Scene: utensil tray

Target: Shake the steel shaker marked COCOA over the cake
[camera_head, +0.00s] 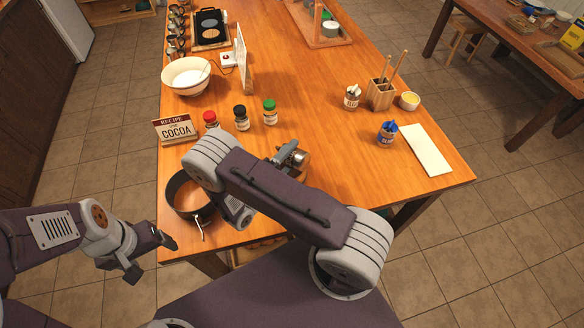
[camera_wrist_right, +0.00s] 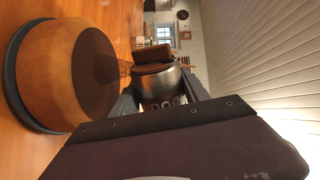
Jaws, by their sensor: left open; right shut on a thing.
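The steel shaker (camera_wrist_right: 158,82) is gripped in my right gripper (camera_wrist_right: 157,95) and lies tilted beside the cake's top in the right wrist view; its lettering is partly covered and unreadable. The cake (camera_wrist_right: 62,70) is round and tan with a dark brown patch on top. A speckled brown streak, seemingly powder, lies between shaker and cake. In the head view my right arm hides most of the cake (camera_head: 304,164); the right gripper (camera_head: 289,155) shows just past the arm. My left gripper (camera_head: 152,257) is open and empty off the table's front left edge.
A dark round pan (camera_head: 174,190) stands near the left gripper. The COCOA recipe card (camera_head: 175,130), a red-capped jar (camera_head: 210,119), a black-capped jar (camera_head: 241,118) and a green-capped jar (camera_head: 270,113) stand behind. A white bowl (camera_head: 186,76) is further back; a white board (camera_head: 426,150) lies right.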

